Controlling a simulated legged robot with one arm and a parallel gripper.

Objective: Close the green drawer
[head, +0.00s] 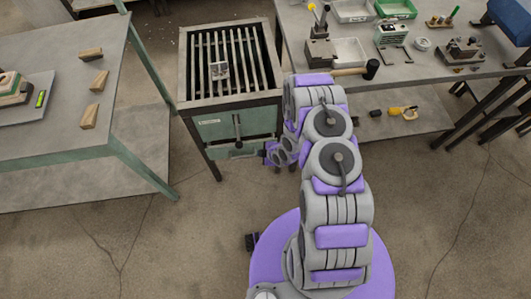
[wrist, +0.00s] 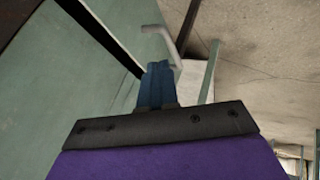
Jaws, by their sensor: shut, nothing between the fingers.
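The green drawer (head: 215,130) is in the front of a metal stand with a slatted top. It has a small pale label and a dark upright handle or lever at its middle. A lower green part (head: 222,154) juts out beneath it; how far anything is pulled out is hard to tell. My gripper (head: 272,150) is at the right side of this front, low down, partly hidden by my arm. In the wrist view my gripper (wrist: 160,72) has its blue fingers together and empty, beside a green panel (wrist: 70,80). A bent grey handle (wrist: 168,42) shows just beyond the fingertips.
A slatted grate (head: 230,50) with a small block on it tops the stand. A workbench with wooden blocks (head: 90,116) stands left. A tool bench (head: 430,65) with trays and a hammer (head: 368,70) stands right. The floor (head: 140,240) in front is clear.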

